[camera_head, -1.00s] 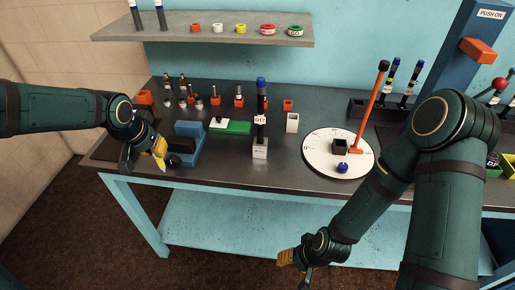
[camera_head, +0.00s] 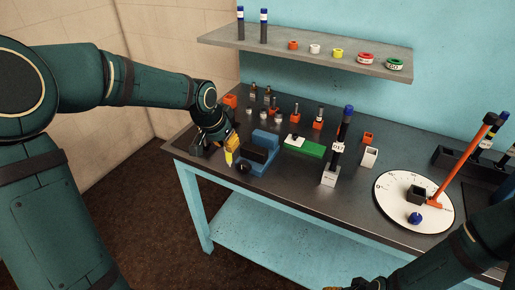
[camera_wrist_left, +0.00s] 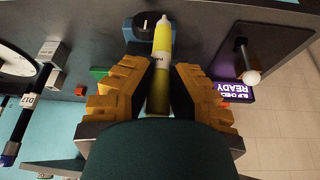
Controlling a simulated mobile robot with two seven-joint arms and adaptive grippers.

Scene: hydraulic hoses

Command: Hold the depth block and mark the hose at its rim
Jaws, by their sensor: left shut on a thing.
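My left gripper (camera_head: 222,148) is shut on a yellow marker pen (camera_wrist_left: 161,62) at the left end of the bench. In the left wrist view the pen lies between both yellow-orange fingers (camera_wrist_left: 158,92), its pale tip pointing away from the palm. A dark hose (camera_head: 343,130) with a blue top and a white tag stands upright in a light grey block (camera_head: 329,176). The hose and block also show at the left of the wrist view, well apart from the gripper. I cannot tell whether this is the depth block.
A blue holder (camera_head: 268,137) stands close beside the left gripper. A green block (camera_head: 304,147), a white hollow block (camera_head: 369,157) and a white dial (camera_head: 388,210) lie farther right. Small fittings stand behind. A shelf (camera_head: 300,55) hangs above. Bare bench lies before the green block.

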